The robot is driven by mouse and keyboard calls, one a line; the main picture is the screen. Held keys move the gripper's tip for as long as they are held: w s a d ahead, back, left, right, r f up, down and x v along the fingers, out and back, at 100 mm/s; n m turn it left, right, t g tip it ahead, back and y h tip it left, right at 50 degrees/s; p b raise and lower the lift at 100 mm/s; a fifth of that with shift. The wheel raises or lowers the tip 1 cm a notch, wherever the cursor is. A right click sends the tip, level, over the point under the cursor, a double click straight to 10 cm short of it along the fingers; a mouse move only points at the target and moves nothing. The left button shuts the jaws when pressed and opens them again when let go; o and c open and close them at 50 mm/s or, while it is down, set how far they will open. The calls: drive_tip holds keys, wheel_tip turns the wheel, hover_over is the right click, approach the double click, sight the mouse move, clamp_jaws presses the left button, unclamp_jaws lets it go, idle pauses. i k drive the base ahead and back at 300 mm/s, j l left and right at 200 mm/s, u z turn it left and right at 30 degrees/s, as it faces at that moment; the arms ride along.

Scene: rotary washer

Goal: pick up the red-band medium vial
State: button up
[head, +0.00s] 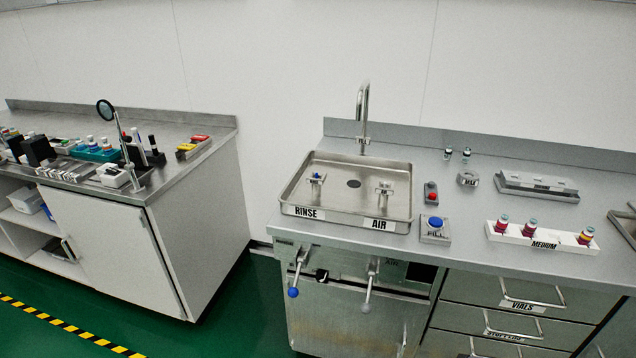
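A white rack labelled MEDIUM (515,238) stands on the right-hand counter and holds three small vials upright. The left vial (502,224) and the middle vial (529,228) look dark red to maroon. The right vial (586,236) is dark with a yellow-orange band. The vials are small in the head view, and I cannot tell for sure which one has the red band. There is an empty stretch of rack between the middle and right vials. My gripper is not in view.
A sink tray (352,162) labelled RINSE and AIR lies left of the rack, with a tall faucet (363,110) behind. A blue FILL button (435,223) and red button (430,190) stand between. Two levers (369,285) hang at the front. A metal fixture (537,186) sits behind the rack.

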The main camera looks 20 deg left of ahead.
sight(501, 225)
drive_tip(key=i+j+z, duration=0.35)
drive_tip(key=i, duration=0.3)
drive_tip(key=i+j+z, duration=0.3)
drive_tip(key=i+j, duration=0.25)
drive_tip(key=j, duration=0.1)
